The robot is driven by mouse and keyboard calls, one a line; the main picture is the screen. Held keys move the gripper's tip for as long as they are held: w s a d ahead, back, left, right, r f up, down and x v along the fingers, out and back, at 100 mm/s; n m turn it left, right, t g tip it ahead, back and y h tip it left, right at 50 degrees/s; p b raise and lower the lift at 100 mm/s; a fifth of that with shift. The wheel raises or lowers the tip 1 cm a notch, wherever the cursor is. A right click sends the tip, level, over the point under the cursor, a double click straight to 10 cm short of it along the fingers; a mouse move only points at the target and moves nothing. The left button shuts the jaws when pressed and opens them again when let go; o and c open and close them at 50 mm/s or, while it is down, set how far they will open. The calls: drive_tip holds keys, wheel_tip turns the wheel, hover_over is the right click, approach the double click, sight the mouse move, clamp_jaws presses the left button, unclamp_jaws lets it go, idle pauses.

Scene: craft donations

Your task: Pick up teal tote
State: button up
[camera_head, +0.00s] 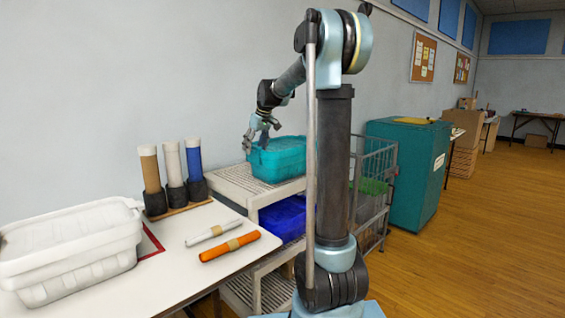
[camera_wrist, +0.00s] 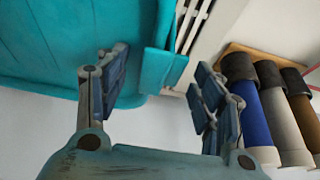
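The teal tote (camera_head: 283,158) sits on the top shelf of a pale slatted rack (camera_head: 238,184). My gripper (camera_head: 260,134) is at the tote's left end, close to its rim. In the wrist view the tote (camera_wrist: 50,40) fills the upper left, and its projecting end lip (camera_wrist: 164,70) shows between the spread fingers. My gripper (camera_wrist: 158,78) is open there, with one finger over the tote side and the other over the rack side. I cannot tell whether a finger touches the tote.
A blue tote (camera_head: 284,218) is on the lower shelf. Left of the rack, a table (camera_head: 180,262) holds a white tub (camera_head: 75,265), several rolls and three upright tubes (camera_head: 173,165). A wire cart (camera_head: 372,170) and a teal cabinet (camera_head: 405,165) stand to the right.

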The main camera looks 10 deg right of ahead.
drive_tip(key=shift+s, duration=0.1)
clamp_jaws()
drive_tip(key=shift+r, duration=0.1)
